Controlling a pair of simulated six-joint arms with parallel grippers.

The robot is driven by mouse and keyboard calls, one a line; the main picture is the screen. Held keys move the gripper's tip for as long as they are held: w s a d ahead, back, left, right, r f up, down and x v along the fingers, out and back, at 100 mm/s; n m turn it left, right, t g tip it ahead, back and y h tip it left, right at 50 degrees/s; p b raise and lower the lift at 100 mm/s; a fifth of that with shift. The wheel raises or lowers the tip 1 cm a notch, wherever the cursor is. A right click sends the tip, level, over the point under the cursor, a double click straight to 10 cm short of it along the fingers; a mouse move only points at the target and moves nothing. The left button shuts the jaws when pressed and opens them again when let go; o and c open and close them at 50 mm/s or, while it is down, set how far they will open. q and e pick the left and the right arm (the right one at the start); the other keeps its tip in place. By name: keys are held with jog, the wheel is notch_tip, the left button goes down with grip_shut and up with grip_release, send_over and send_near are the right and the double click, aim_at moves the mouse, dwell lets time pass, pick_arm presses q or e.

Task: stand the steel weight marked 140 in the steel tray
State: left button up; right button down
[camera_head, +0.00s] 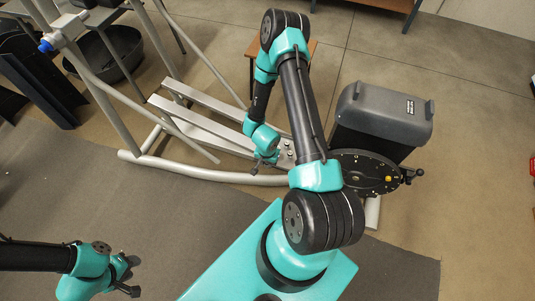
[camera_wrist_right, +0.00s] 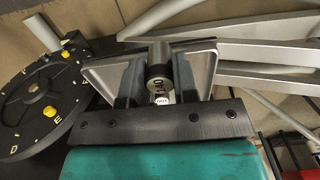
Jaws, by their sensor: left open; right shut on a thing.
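The steel weight (camera_wrist_right: 159,66) is a short grey cylinder with dark digits on its side, held between the dark fingers of my right gripper (camera_wrist_right: 158,85) in the right wrist view. The digits are partly turned and look like 140. A metal shape with light edges (camera_wrist_right: 205,68) lies behind the fingers; I cannot tell whether it is the steel tray. In the head view my right gripper (camera_head: 266,158) is shut near the silver frame, and the weight is too small to make out. My left gripper (camera_head: 133,275) is open and empty at the lower left, far from the weight.
The elliptical's silver rails (camera_head: 205,115) lie beside my right gripper. A black disc with yellow marks (camera_head: 365,172) and a dark housing (camera_head: 380,115) stand to its right. A brown-topped table (camera_head: 283,49) is behind my right arm. The grey mat (camera_head: 140,215) has free room.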

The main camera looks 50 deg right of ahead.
jog(key=shift+w+d+f, duration=0.15)
jog(key=shift+w+d, duration=0.9)
jog(key=shift+d, duration=0.1)
jog(key=shift+w+d+f, duration=0.1)
jog(key=shift+w+d, duration=0.95)
jog(key=shift+d, duration=0.1)
jog(key=shift+f, duration=1.8)
jog(key=c, duration=0.9)
grip_release()
notch_tip(320, 180, up, 12)
jog(key=shift+r, duration=0.1)
